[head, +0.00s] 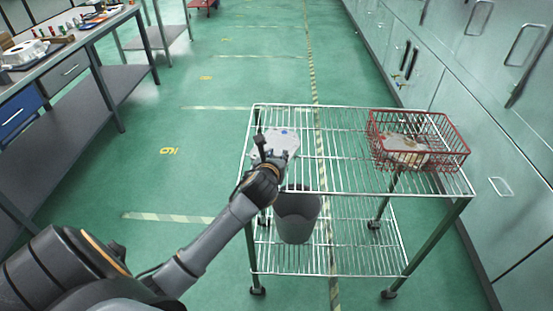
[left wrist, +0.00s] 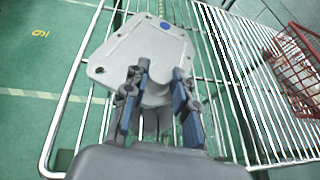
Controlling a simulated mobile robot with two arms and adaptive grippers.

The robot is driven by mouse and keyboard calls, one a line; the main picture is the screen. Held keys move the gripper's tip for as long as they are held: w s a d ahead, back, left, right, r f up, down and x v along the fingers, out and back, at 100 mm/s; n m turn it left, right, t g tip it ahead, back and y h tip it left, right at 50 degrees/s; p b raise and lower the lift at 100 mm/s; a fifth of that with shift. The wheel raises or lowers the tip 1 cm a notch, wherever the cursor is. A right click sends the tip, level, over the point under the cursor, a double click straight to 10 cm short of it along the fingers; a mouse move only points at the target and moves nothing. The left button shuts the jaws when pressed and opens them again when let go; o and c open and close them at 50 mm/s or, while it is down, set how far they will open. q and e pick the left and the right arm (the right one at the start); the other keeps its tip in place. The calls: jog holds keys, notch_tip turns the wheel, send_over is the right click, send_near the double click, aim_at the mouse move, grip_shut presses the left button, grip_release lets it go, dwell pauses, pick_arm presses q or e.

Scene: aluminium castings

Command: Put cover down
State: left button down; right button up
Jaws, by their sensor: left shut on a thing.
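The cover (head: 283,140) is a light grey aluminium casting with a small blue spot. It is at the left end of the wire rack's top shelf (head: 340,150). I cannot tell whether it rests on the wires or is just above them. My left gripper (head: 262,158) is at its near left side. In the left wrist view the cover (left wrist: 140,55) lies flat ahead, and the two fingers of the left gripper (left wrist: 158,95) are shut on its near part. My right gripper is not in view.
A red wire basket (head: 420,150) with a pale casting (head: 405,152) inside stands at the shelf's right end. The shelf's middle is clear. A grey bin (head: 297,215) is on the lower shelf. A workbench (head: 75,45) stands at left, and cabinets (head: 450,60) line the right.

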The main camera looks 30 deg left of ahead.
pick_arm(q)
jog(key=shift+f, duration=0.5)
jog(key=c, duration=1.1)
grip_release()
jog(key=shift+f, duration=0.15)
jog(key=v, duration=1.2)
